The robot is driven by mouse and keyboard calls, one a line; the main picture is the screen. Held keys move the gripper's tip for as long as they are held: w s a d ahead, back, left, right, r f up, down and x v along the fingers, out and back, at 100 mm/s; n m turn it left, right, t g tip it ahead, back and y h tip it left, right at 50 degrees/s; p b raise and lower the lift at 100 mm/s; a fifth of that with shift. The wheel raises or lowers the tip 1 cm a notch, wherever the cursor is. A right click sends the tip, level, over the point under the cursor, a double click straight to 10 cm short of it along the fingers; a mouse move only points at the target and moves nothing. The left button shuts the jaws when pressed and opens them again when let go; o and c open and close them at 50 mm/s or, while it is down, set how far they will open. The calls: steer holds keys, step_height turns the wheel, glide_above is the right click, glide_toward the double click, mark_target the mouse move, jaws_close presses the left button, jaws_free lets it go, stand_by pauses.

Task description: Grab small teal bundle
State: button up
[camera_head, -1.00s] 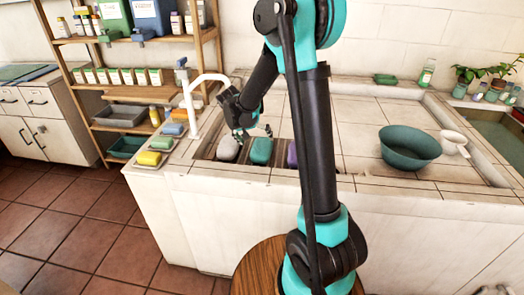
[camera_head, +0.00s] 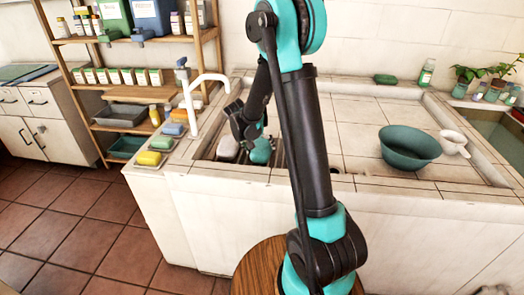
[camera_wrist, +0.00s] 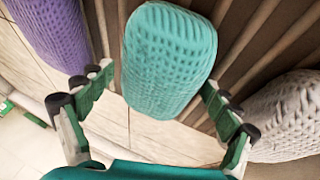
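The small teal bundle (camera_head: 261,152) lies in the slatted trough at the front left of the washbasin counter. In the wrist view the teal bundle (camera_wrist: 168,60) is a rounded, knit-textured block lying between the fingers of my gripper (camera_wrist: 158,88). The fingers are open, one on each side. The right fingertip is close to its side and a narrow gap shows at the left; I cannot tell whether either touches. In the head view my gripper (camera_head: 255,142) is down at the bundle and partly covers it.
A purple bundle (camera_wrist: 50,38) lies left of the teal one in the wrist view; a pale grey bundle (camera_wrist: 290,112) lies right. The grey one also shows in the head view (camera_head: 228,147). A white faucet (camera_head: 196,100) stands left. A teal bowl (camera_head: 408,148) is on the right.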

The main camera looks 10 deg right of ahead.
steer(key=c, duration=0.9)
steer(key=shift+r, duration=0.15)
